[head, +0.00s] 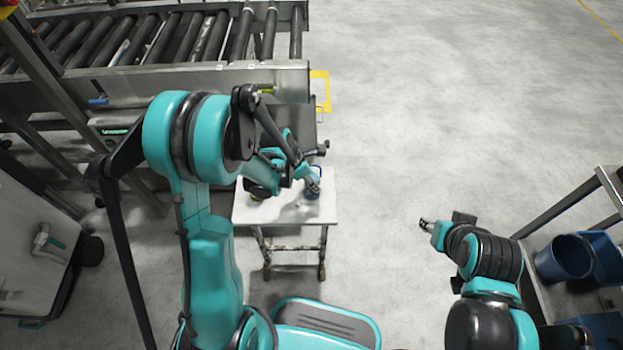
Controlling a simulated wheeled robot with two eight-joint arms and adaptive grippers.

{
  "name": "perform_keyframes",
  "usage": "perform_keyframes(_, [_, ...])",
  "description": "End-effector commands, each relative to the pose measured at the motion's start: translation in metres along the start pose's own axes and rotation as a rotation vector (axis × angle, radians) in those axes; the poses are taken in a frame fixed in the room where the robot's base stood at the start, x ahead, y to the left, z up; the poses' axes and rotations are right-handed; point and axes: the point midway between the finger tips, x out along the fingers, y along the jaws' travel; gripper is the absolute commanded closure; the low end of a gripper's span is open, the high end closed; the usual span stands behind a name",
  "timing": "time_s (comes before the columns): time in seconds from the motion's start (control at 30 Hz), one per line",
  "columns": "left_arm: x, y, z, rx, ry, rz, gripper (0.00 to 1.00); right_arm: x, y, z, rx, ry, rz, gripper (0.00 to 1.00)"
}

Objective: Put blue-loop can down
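A small white table (285,213) stands in the middle of the head view.
A roller conveyor (180,75) runs along the back left, its end close behind the table. A dark thing (257,190) is at the table's left, partly hidden by my arm. A rack with blue bins (570,258) stands at the right. The floor between is clear.

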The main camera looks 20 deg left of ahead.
Motion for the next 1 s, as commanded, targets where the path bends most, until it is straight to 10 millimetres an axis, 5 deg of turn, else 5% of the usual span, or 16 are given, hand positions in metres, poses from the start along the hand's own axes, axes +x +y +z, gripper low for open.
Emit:
perform_keyframes(0.07, [0.003, 0.000, -0.001, 0.000, 0.000, 0.000, 0.99, 0.003, 0.000, 0.002, 0.000, 0.000, 0.000, 0.60])
perform_keyframes(0.1, [0.002, 0.000, -0.001, 0.000, 0.000, 0.000, 0.46, 0.002, 0.000, 0.001, 0.000, 0.000, 0.000, 0.60])
perform_keyframes(0.17, [0.002, 0.000, -0.001, 0.000, 0.000, 0.000, 0.35, 0.002, 0.000, 0.001, 0.000, 0.000, 0.000, 0.60])
perform_keyframes(0.57, [-0.007, 0.000, 0.001, -0.001, 0.000, 0.000, 0.35, -0.003, 0.000, -0.002, 0.000, 0.000, 0.000, 0.60])
perform_keyframes(1.0, [-0.098, 0.000, 0.001, -0.002, 0.000, 0.000, 0.35, -0.032, 0.000, -0.023, 0.000, 0.000, 0.000, 0.60])
